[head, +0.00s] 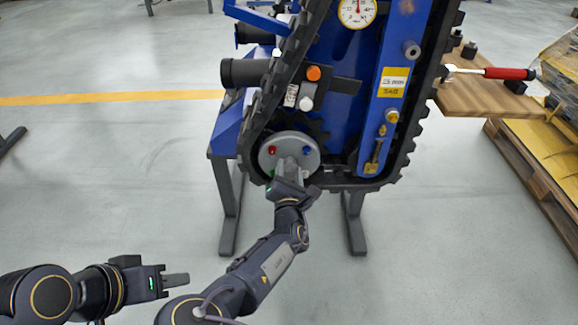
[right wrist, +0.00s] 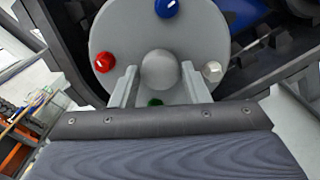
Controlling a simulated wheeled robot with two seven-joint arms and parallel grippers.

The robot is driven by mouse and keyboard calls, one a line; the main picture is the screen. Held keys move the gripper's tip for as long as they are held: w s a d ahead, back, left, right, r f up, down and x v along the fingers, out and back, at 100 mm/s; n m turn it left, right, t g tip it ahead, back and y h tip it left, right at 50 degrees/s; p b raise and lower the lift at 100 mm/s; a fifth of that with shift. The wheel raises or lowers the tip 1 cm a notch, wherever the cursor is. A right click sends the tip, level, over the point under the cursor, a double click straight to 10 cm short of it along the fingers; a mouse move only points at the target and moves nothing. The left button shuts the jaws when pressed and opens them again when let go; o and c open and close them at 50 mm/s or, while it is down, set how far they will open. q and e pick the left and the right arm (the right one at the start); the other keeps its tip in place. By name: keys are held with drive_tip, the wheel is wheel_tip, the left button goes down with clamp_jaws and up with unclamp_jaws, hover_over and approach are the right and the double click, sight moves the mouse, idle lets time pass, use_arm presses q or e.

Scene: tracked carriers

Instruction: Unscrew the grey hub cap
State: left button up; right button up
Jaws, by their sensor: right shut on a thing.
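The grey hub cap (right wrist: 160,68) is a rounded grey knob in the middle of a larger grey disc (right wrist: 112,35) in the right wrist view. The disc (head: 268,160) shows in the head view at the bottom of the track. Blue, red, white and green knobs sit around the cap on the disc. My right gripper (right wrist: 160,82) has a finger on each side of the cap and is shut on it; in the head view the gripper (head: 289,170) covers the cap. My left gripper (head: 172,281) is low at the left, away from the machine; its finger gap is not visible.
The black track (head: 262,115) curves close around the disc on a blue frame (head: 345,100). An orange knob (head: 313,73) and a white knob (head: 306,103) stick out above. A wooden board (head: 480,97) with a red-handled tool (head: 505,73) is at right.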

drive_tip(key=o, duration=0.9)
drive_tip(key=shift+a, duration=0.15)
drive_tip(key=shift+c, duration=0.2)
